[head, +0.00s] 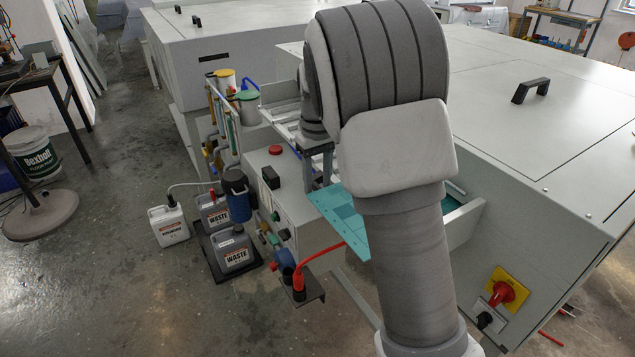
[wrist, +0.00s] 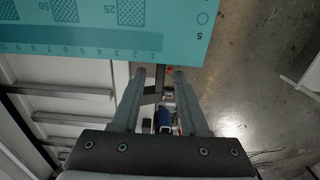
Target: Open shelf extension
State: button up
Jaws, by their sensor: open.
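My gripper (head: 318,184) points down beside the teal printed plate (head: 342,212), at the open side of the plate processor (head: 475,215). In the wrist view my gripper (wrist: 160,73) has its two fingers apart, with no object clearly held. The teal plate (wrist: 90,28) fills the upper left there, close to the fingertips. My arm hides much of the processor opening.
The floor at lower left is clear.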

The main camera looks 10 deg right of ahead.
grip_shut()
dwell(1.4)
